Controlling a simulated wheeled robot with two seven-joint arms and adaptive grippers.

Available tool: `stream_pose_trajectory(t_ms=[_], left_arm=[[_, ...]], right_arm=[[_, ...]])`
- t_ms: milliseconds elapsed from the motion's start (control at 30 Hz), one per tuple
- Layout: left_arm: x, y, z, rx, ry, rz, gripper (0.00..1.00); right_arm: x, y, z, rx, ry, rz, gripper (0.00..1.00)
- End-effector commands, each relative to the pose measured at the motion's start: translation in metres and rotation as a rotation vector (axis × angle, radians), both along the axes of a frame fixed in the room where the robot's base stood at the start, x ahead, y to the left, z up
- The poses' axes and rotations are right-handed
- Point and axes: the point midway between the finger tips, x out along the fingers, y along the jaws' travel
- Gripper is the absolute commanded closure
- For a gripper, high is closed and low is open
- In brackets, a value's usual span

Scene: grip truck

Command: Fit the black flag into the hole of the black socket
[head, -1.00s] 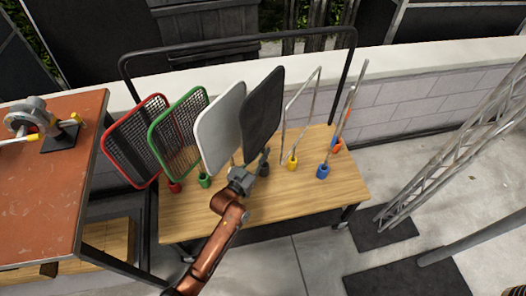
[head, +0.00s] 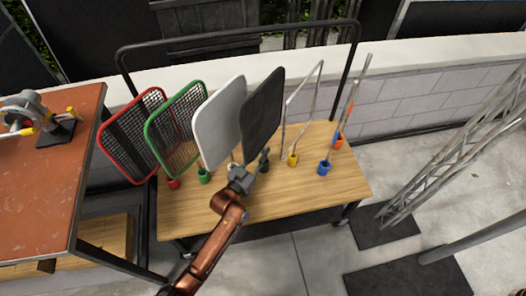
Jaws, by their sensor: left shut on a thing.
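The black flag (head: 262,112) is a dark mesh panel standing nearly upright, leaning a little right, over the wooden cart top. My left gripper (head: 262,160) is shut on its stem at the panel's lower end. The black socket (head: 265,167) stands on the cart just beside and behind the fingers. The gripper partly hides the socket and the stem's lower end, so I cannot tell whether the stem is in the hole. My right gripper is not in view.
White (head: 219,122), green (head: 178,132) and red (head: 133,140) flags stand close on the left. A yellow socket (head: 293,159) and a blue socket (head: 324,168) hold frames on the right. The front of the cart top (head: 290,195) is clear.

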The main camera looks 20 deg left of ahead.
Motion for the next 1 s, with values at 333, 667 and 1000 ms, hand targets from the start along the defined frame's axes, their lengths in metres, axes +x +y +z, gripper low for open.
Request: stream_pose_trajectory(t_ms=[333,667,1000], left_arm=[[0.0003,-0.0002,0.0009,0.001,-0.002,0.0,1.0],[0.0002,-0.0003,-0.0021,0.001,-0.002,0.0,1.0],[0.0002,-0.0004,-0.0065,0.001,-0.001,-0.001,0.87]], right_arm=[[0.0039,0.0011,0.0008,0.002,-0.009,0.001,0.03],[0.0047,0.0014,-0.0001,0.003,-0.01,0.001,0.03],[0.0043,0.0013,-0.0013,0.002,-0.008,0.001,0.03]])
